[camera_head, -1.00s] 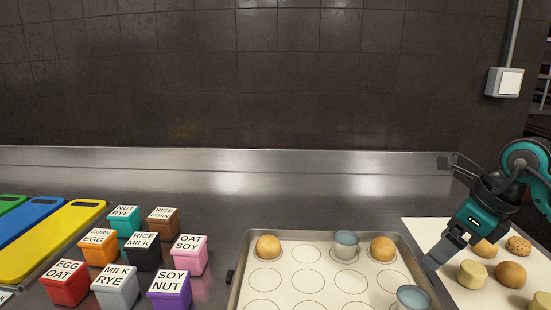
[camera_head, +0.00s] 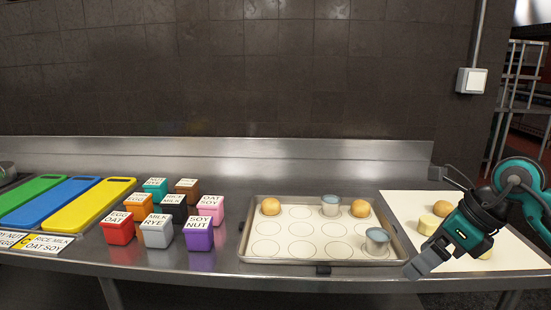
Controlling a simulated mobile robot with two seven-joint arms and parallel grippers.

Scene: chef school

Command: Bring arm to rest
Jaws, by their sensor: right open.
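My right gripper (camera_head: 424,217) is on the right side of the head view, open and empty. It is above the steel counter, between the baking tray (camera_head: 262,201) and the white sheet (camera_head: 515,254). Its arm comes in from the right edge. It hides part of the white sheet and some of the dough pieces there. My left gripper does not show.
Round brown buns (camera_head: 270,206) and two metal cups (camera_head: 376,241) stand on the tray. Several labelled colored boxes (camera_head: 198,235) stand left of it. Green, blue and yellow boards (camera_head: 90,207) lie at the far left. A dark tiled wall (camera_head: 240,70) stands behind.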

